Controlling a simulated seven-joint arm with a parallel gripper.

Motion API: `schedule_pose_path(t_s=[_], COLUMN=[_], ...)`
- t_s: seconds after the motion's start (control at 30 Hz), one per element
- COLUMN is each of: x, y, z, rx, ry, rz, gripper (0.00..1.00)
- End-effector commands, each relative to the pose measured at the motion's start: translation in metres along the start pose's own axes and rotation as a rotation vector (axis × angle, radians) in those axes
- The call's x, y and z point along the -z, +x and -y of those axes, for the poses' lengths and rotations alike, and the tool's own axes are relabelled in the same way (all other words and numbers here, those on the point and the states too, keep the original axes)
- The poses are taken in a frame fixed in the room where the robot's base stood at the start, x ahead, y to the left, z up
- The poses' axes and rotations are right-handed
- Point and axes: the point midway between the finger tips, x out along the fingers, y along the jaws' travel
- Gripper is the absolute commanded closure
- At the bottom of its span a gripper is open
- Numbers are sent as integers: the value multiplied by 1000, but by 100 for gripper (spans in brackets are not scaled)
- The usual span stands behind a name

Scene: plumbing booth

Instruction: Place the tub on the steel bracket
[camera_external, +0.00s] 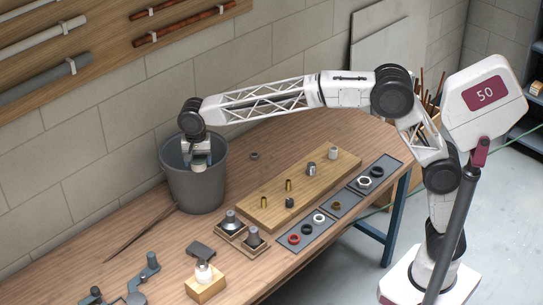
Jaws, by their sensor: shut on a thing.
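My gripper (198,158) points down at the mouth of a large dark grey bucket (195,192). It is shut on a small pale thing with a dark greenish part, which looks like the tub (200,167). The fingers and the lower side of the tub are too small to make out clearly. I cannot tell if the tub touches the bucket. A dark grey angled piece (200,250), which may be the steel bracket, is on the bench in front, apart from my gripper, behind a wooden block with a white-topped fitting (205,274).
A wooden board (270,212) with several small fittings lies mid-bench. Dark trays (305,238) with rings lie along the right edge. Two small holders with grey cones (232,222) stand before the bucket. Grey jointed parts (147,272) lie at front left. Bench left of the bucket is mostly clear.

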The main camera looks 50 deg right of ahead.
Motion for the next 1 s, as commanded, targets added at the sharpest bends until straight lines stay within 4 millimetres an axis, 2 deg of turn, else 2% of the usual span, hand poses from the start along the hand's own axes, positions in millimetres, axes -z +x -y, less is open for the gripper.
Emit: schedule_pose_path(t_s=[0.03,0.2,0.53,0.77,1.0], x=[-18,-64,-128,-126,-125], y=[0,0,0,58,127], z=[3,10,16,16,15], rx=[0,0,0,-3,-2], ry=[-20,-70,-139,-136,-136], rz=[0,0,0,0,0], gripper=[57,57,57,57,57])
